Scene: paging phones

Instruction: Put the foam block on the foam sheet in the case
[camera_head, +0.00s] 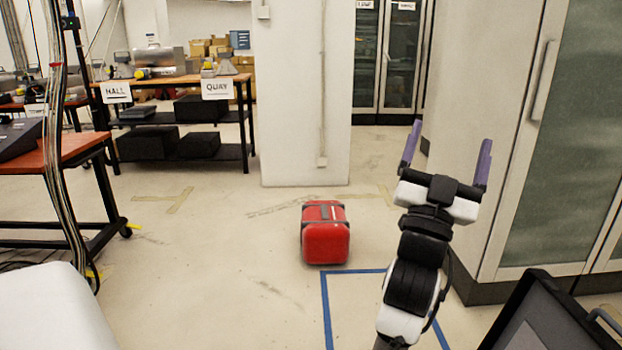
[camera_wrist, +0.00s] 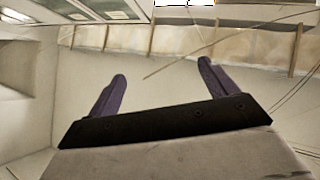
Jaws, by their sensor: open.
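My gripper (camera_head: 450,141) is raised at the right of the head view, its two purple fingers spread apart with nothing between them. The fingers also show in the wrist view (camera_wrist: 162,75), again empty, with a wall and ceiling beyond. A dark, rimmed, case-like object (camera_head: 545,318) with a grey handle is at the bottom right of the head view, cut off by the frame edge. I cannot tell whether it is the case. I cannot make out the foam block or the foam sheet in either view. My gripper touches nothing.
A red hard-shell box (camera_head: 326,235) stands on the floor beside blue floor tape (camera_head: 326,300). A bench labelled QUAY (camera_head: 216,90) and HALL stands at the back left. A tall glass-doored cabinet (camera_head: 572,130) stands at right. The left-middle floor is open.

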